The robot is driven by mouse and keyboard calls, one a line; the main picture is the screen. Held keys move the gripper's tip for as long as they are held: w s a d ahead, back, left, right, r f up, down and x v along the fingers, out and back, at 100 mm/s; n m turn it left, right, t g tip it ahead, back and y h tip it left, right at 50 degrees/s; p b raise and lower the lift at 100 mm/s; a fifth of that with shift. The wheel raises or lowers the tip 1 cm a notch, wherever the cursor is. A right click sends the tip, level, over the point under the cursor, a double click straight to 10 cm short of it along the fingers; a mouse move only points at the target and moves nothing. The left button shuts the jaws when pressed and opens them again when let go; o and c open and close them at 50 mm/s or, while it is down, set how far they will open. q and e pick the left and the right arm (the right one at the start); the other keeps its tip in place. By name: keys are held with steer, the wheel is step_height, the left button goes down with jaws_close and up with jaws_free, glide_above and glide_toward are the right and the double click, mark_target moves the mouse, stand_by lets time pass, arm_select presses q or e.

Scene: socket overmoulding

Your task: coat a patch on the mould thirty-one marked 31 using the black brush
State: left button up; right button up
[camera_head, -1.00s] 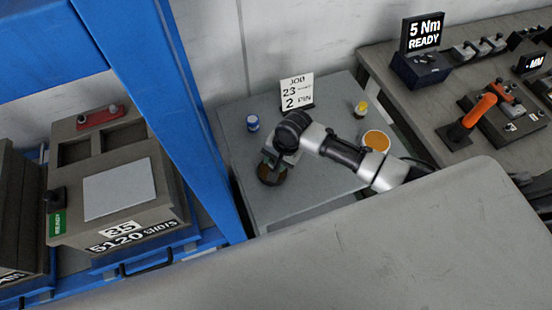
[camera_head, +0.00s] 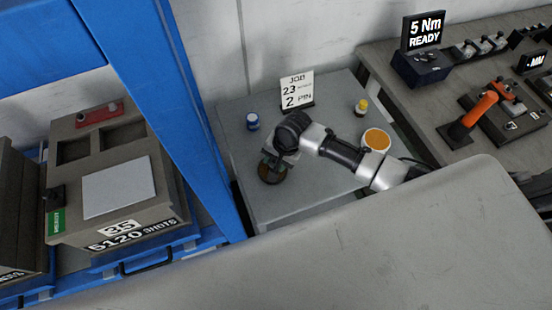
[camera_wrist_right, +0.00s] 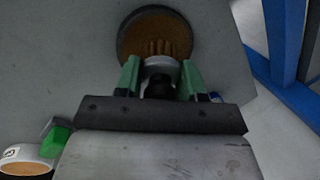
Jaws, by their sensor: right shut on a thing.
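My right gripper (camera_head: 273,160) is over a round dark dish (camera_head: 272,174) on the grey side table. In the right wrist view its green fingers (camera_wrist_right: 160,66) are shut on a brush (camera_wrist_right: 158,87) with a dark handle, a pale collar and brown bristles. The bristles are over the brown contents of the dish (camera_wrist_right: 132,42); I cannot tell whether they touch. A mould marked 35 (camera_head: 150,205), with "5120 SHOTS" below, sits on the blue rack at left. I see no mark 31 in these views. My left gripper is out of view.
On the side table (camera_head: 235,150) stand a blue-capped jar (camera_head: 253,122), a job card (camera_head: 297,92), a yellow-capped bottle (camera_head: 361,108) and a white pot of orange stuff (camera_head: 376,140). A blue post (camera_head: 185,120) stands left of it. A tool bench (camera_head: 420,110) is at right.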

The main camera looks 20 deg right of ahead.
steer(key=shift+s+f+p, duration=0.1)
steer(key=shift+s+p, duration=0.05)
steer(key=shift+p, duration=0.25)
stand_by(1.5)
step_height(320, 180, up, 7)
steer(key=p, duration=0.8)
steer(key=shift+p, duration=0.3)
stand_by(0.6)
